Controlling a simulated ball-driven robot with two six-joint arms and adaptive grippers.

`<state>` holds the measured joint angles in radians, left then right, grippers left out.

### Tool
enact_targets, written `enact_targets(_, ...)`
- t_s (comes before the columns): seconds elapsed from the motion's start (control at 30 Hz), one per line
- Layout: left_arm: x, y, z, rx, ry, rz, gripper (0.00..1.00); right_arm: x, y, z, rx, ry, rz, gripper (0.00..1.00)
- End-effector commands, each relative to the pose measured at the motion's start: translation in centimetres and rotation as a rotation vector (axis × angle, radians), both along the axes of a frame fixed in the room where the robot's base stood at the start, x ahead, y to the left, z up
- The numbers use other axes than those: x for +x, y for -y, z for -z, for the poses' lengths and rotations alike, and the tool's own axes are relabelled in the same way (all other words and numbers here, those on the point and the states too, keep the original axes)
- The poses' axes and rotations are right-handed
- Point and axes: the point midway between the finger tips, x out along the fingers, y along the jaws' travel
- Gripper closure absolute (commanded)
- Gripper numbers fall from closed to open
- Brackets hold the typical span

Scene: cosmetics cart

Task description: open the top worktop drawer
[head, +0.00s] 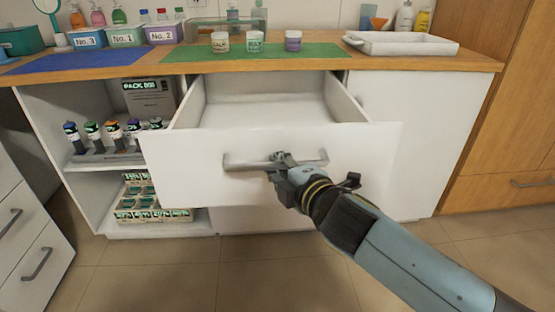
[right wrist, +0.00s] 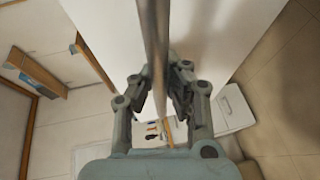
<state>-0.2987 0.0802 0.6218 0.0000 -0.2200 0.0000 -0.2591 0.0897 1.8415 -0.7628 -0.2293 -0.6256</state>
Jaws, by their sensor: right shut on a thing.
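The top worktop drawer (head: 270,185) is white and stands pulled well out from under the wooden worktop (head: 390,66). Its inside, as far as I see it, is empty. A grey bar handle (head: 245,163) runs across its front. My right gripper (head: 279,160) is shut on the middle of this handle. In the right wrist view the handle (right wrist: 155,50) passes between the fingers of my right gripper (right wrist: 165,100). My left gripper is in neither view.
Three small jars (head: 254,42) stand on a green mat (head: 310,54). A white tray (head: 400,50) is at the right. Open shelves at left hold bottles (head: 113,132) and a box (head: 150,98). Another drawer unit (head: 30,245) stands at the lower left.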

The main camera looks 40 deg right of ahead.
Motion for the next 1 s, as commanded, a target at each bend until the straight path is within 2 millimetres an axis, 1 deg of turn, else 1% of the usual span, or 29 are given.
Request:
enact_targets(0.37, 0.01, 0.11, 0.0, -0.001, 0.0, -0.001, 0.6, -0.08, -0.13, -0.19, 0.003, 0.005, -0.001, 1.0)
enact_targets(0.4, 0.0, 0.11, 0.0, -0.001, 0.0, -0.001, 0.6, -0.07, -0.13, -0.2, 0.003, 0.005, -0.001, 0.91)
enact_targets(0.6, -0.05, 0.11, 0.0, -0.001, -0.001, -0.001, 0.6, -0.08, -0.12, -0.13, 0.002, 0.003, 0.0, 0.64)
enact_targets(0.63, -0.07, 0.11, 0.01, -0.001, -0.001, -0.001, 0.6, -0.09, -0.11, -0.12, 0.002, 0.002, 0.0, 0.62)
enact_targets(0.87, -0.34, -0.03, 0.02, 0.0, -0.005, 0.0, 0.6, -0.14, -0.11, -0.07, 0.001, 0.001, -0.001, 0.62)
enact_targets(1.0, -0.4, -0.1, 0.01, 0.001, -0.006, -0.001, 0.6, -1.02, -0.24, -0.12, 0.0, 0.0, -0.001, 0.62)
